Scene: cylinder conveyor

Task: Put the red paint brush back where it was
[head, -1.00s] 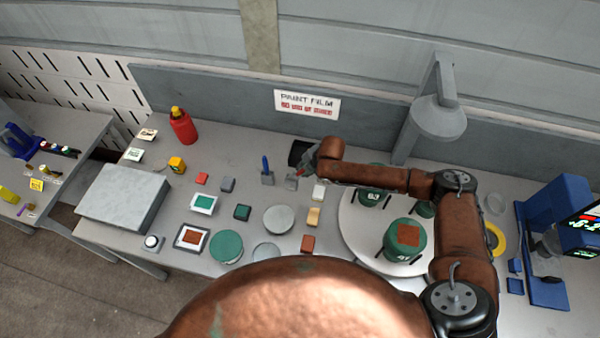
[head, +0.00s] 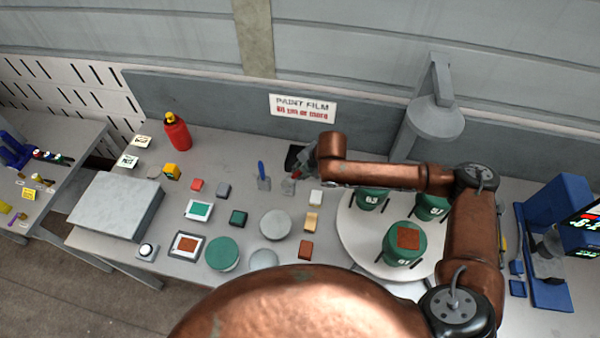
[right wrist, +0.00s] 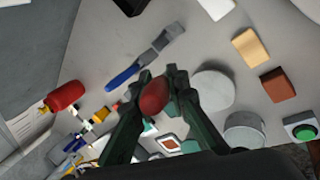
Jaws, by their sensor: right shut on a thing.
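The red paint brush shows in the right wrist view as a rounded red handle end (right wrist: 154,95) between the fingers of my right gripper (right wrist: 152,92). The right gripper is shut on it. In the head view, the right gripper (head: 303,168) is over the back middle of the table, and a grey brush head (head: 288,187) shows just below it. I cannot tell whether the head touches the table. A blue-handled brush (head: 264,177) lies just left of it; it also shows in the right wrist view (right wrist: 145,60). My left gripper is out of view.
A black object (head: 294,157) is right behind the gripper, near the back panel. Small blocks, including a white one (head: 316,198) and a tan one (head: 311,222), sit to the front right. A round turntable (head: 352,234) with green tins is under my right arm.

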